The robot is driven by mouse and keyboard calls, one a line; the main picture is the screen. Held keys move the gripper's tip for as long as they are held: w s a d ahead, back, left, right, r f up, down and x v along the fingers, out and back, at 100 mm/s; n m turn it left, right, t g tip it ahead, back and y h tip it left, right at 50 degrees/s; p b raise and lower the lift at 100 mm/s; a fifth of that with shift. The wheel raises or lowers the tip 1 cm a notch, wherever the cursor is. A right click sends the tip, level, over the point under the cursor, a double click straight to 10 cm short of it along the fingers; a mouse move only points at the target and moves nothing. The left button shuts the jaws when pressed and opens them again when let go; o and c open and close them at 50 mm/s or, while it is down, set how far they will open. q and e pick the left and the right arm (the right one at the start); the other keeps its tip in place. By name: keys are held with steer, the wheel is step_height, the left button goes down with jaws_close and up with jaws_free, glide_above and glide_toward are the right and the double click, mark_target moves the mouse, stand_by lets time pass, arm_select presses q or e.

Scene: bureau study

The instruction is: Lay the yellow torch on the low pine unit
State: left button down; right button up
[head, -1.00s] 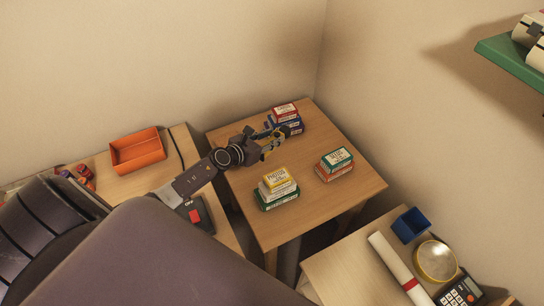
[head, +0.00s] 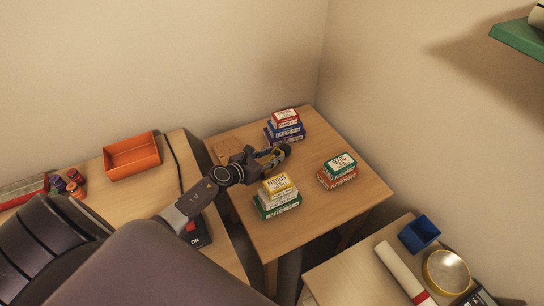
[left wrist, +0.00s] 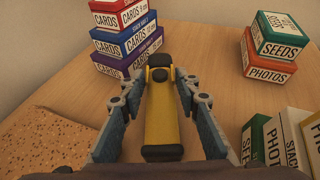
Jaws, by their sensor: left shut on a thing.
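The yellow torch (left wrist: 162,112), with black ends, lies between the fingers of my left gripper (left wrist: 158,88) in the left wrist view. The gripper is shut on it. In the head view my left gripper (head: 272,156) is over the middle of a low wooden unit (head: 312,218), which I take to be the pine unit. The torch is mostly hidden by the fingers there. I cannot tell whether the torch touches the top. My right gripper is not in view.
On the unit stand a cards stack (head: 285,128) behind the gripper, a stack with a yellow-topped box (head: 277,196) in front, and a seeds and photos stack (head: 338,171) to the right. A cork mat (left wrist: 45,143) lies left. The unit's front right is bare.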

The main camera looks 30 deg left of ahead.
arm_select(q)
steer(key=shift+f, duration=0.15)
steer(key=c, duration=1.5)
jaws_free()
steer(key=shift+o, duration=0.2)
